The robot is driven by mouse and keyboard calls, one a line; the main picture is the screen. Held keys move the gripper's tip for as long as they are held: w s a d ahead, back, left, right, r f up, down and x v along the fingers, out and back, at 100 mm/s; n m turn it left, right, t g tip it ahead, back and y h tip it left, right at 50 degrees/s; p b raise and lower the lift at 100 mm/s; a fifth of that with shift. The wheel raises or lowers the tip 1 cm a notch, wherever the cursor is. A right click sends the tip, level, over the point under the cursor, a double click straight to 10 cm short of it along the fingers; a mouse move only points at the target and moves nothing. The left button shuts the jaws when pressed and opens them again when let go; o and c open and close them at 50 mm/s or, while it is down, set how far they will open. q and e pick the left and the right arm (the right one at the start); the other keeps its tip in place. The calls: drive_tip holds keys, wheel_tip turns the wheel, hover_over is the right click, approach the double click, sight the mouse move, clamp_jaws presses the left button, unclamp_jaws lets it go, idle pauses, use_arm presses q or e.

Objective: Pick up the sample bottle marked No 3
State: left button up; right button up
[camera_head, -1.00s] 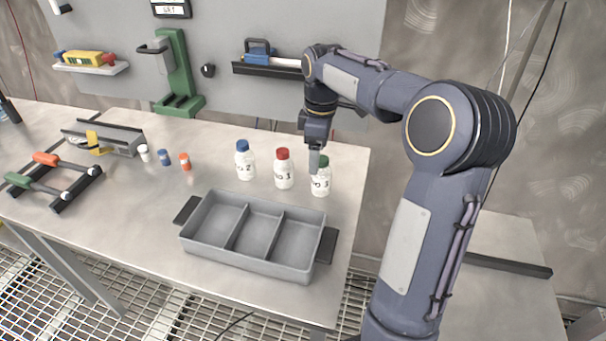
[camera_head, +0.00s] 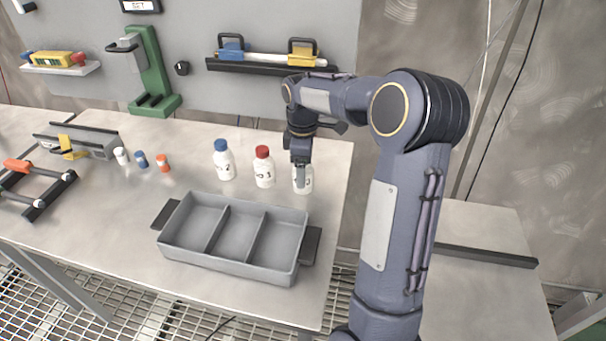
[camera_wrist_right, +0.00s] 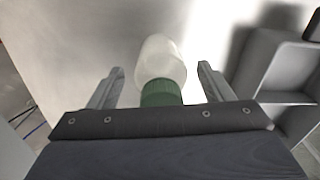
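The green-capped white bottle (camera_head: 303,184) stands on the steel bench at the right end of a row of three; in the head view the gripper hides its cap and most of its label. A second ago its label read No 3. My right gripper (camera_head: 301,172) points down over it. In the right wrist view the white bottle body (camera_wrist_right: 160,62) and green cap (camera_wrist_right: 161,93) lie between the two fingers of the right gripper (camera_wrist_right: 155,88). The fingers are apart, with a gap on each side of the bottle. My left gripper is not in view.
A red-capped bottle (camera_head: 263,168) marked 1 stands close on the left, then a blue-capped bottle (camera_head: 223,160) marked 2. A grey three-compartment tray (camera_head: 223,267) sits in front. Small capped vials (camera_head: 141,159) and a tool rack (camera_head: 47,203) are further left.

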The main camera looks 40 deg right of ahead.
drive_tip(key=c, duration=1.1)
drive_tip(key=shift+c, duration=0.2)
